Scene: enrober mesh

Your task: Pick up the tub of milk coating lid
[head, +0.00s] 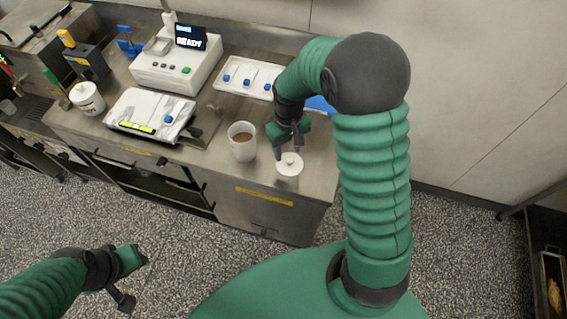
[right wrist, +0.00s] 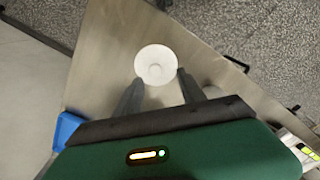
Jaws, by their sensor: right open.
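The white round lid (head: 289,165) with a small knob lies on the steel counter, right of an open white tub (head: 242,142) with brown contents. The lid also shows in the right wrist view (right wrist: 157,65). My right gripper (head: 288,153) is open just above the lid. In the right wrist view its fingers (right wrist: 158,86) are apart, one on each side of the lid's near edge; I cannot tell whether they touch it. My left gripper (head: 134,278) is low at the left, away from the counter, with its fingers apart and nothing between them.
A white machine with a READY display (head: 178,66) and a scale-like device (head: 150,115) stand left. A lidded white tub (head: 87,98) is far left. A blue item (head: 320,104) lies behind my right arm.

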